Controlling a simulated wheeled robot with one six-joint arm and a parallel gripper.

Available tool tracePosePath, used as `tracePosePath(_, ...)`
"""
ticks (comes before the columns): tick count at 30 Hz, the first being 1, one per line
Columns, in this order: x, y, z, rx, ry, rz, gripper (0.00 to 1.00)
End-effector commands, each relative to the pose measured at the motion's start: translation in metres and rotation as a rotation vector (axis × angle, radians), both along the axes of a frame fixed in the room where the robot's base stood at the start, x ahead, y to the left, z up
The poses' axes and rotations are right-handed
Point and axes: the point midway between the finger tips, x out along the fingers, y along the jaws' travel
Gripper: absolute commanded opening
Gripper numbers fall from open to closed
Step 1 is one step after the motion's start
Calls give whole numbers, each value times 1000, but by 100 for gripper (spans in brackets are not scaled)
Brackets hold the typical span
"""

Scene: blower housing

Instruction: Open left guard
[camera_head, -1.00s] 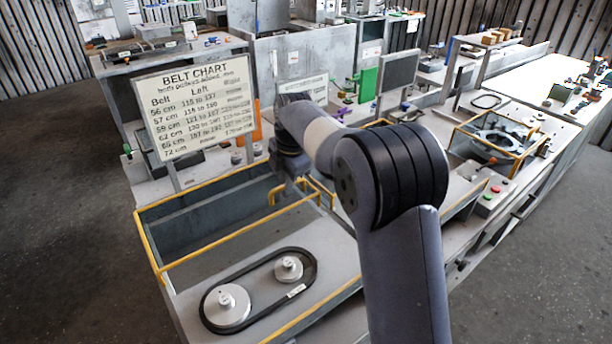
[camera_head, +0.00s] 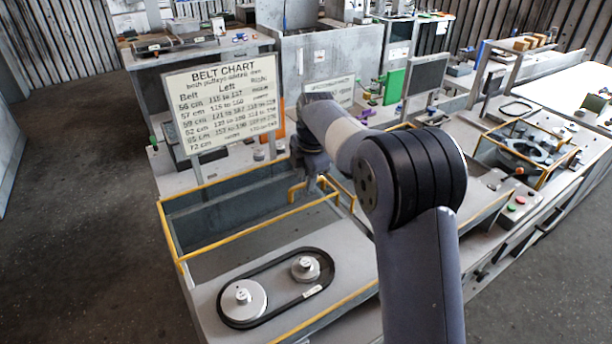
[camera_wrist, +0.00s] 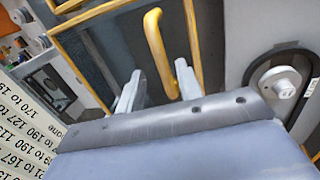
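The left guard (camera_head: 250,231) is a yellow-edged frame with dark, see-through-looking panels, behind two silver pulleys. The wrist view shows its yellow bar handle (camera_wrist: 157,48) in front of a dark panel. My gripper (camera_wrist: 157,88) has its two pale fingers apart, one on each side of the handle's lower end. I cannot tell whether either finger touches the handle. In the head view my gripper (camera_head: 311,184) is at the guard's right part, partly hidden by my arm.
A black belt (camera_head: 276,274) loops around a large pulley (camera_head: 243,299) and a small pulley (camera_head: 305,268) on the grey deck. A belt chart sign (camera_head: 222,100) stands behind the guard on the left. Another yellow-framed station (camera_head: 524,148) is at the right. Open floor lies left.

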Motion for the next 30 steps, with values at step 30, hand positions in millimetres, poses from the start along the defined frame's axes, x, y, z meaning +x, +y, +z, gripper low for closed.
tracePosePath(30,-17,-12,106,0,0,0,34)
